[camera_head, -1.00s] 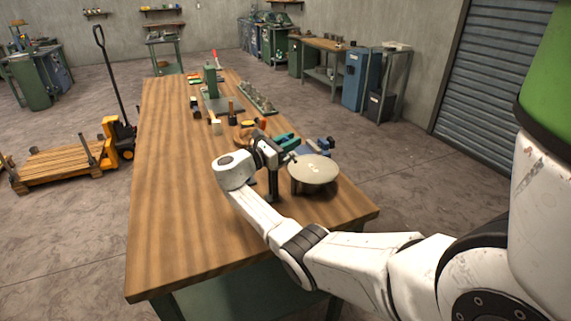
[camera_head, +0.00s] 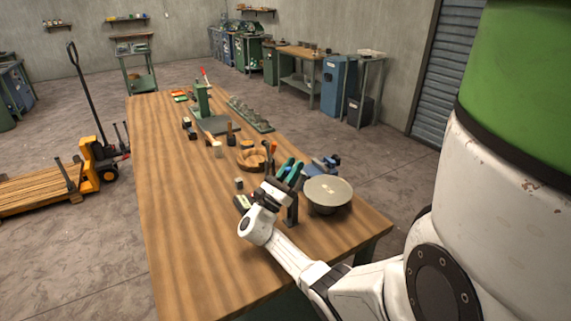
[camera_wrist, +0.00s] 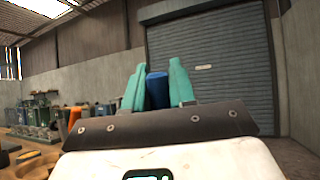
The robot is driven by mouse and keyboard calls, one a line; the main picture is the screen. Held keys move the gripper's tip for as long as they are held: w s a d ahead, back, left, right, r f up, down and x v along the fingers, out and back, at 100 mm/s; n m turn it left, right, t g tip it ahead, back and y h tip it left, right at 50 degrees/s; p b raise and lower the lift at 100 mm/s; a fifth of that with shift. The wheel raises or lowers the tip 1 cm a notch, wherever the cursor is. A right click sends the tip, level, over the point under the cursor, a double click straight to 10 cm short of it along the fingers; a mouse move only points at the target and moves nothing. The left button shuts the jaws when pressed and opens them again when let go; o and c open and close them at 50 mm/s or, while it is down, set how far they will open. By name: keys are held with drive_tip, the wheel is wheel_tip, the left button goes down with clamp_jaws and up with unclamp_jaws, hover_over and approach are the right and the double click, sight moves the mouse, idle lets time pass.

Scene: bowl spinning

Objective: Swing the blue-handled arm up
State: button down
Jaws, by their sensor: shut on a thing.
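The blue handle (camera_wrist: 157,92) stands upright between the two teal fingers of my gripper (camera_wrist: 158,68) in the wrist view. My gripper is shut on it. In the head view my gripper (camera_head: 291,171) points upward above the table, just left of the round pale disc (camera_head: 328,190). A dark upright post (camera_head: 291,210) stands below my gripper, beside the disc. The rest of the blue-handled arm is hidden behind my fingers and wrist, so I cannot tell its exact angle.
The wooden table (camera_head: 190,240) is clear at its front left. A wooden bowl (camera_head: 251,159), a hammer (camera_head: 214,145), a small dark block (camera_head: 239,183) and a blue tool (camera_head: 322,167) lie nearby. A green press (camera_head: 203,103) stands farther back. A pallet truck (camera_head: 100,160) is at left.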

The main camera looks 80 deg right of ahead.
idle(0.3)
drive_tip(key=c, duration=1)
unclamp_jaws()
drive_tip(key=shift+r, duration=0.5)
wheel_tip(320, 180, up, 2)
drive_tip(key=shift+r, duration=0.25)
drive_tip(key=s+a+r+b, duration=0.1)
drive_tip(key=s+a+r, duration=0.8)
drive_tip(key=s, duration=0.1)
drive_tip(key=shift+a+r, duration=0.25)
drive_tip(key=shift+a, duration=0.1)
